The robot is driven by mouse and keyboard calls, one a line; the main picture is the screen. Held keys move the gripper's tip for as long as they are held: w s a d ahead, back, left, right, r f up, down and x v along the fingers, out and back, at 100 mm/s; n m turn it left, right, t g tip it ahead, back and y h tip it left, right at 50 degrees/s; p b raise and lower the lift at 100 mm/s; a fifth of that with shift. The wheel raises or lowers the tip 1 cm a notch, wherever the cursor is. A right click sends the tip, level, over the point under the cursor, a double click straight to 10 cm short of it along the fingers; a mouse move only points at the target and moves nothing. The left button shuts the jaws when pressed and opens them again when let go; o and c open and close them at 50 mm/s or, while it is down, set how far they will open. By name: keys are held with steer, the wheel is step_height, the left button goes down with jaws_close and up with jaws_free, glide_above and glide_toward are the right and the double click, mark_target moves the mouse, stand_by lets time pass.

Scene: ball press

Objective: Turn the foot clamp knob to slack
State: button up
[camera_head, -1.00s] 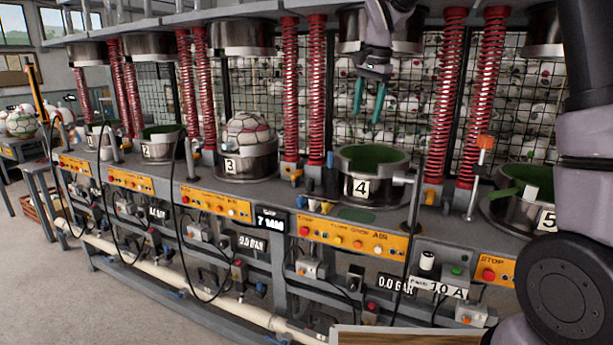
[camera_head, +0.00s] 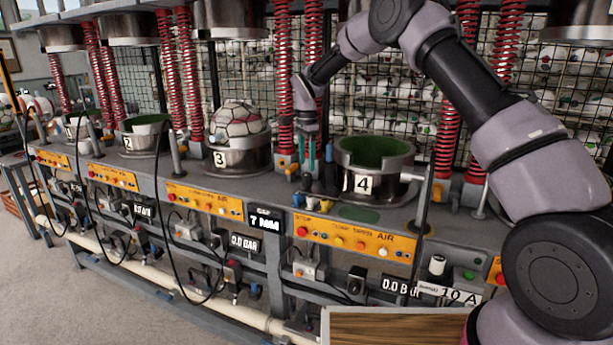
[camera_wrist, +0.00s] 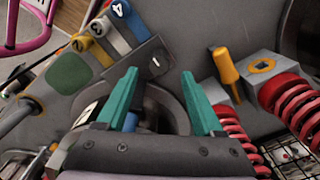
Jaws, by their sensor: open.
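My gripper (camera_head: 320,158) is low between the red springs and cup 4 in the head view. Its teal fingers are open and empty in the wrist view (camera_wrist: 158,75). A yellow-orange knob (camera_wrist: 225,66) stands beside the springs' grey foot block, right of and apart from the right finger; it seems to be the foot clamp knob. A grey plate marked 1 (camera_wrist: 153,62) shows beyond the fingertips. Contact with it cannot be told. A blue piece (camera_wrist: 131,121) is partly hidden by the left finger.
Red springs (camera_wrist: 284,94) rise close on the right in the wrist view. Numbered coloured handles (camera_wrist: 118,12) stand upper left. Cup 4 (camera_head: 398,171) is right of my gripper, and cup 3 (camera_head: 240,161) with a ball (camera_head: 238,120) is left. Wire mesh (camera_head: 357,115) stands behind.

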mark_target(307, 174)
step_height(307, 174, down, 6)
steer(key=shift+r, duration=0.1)
jaws_close()
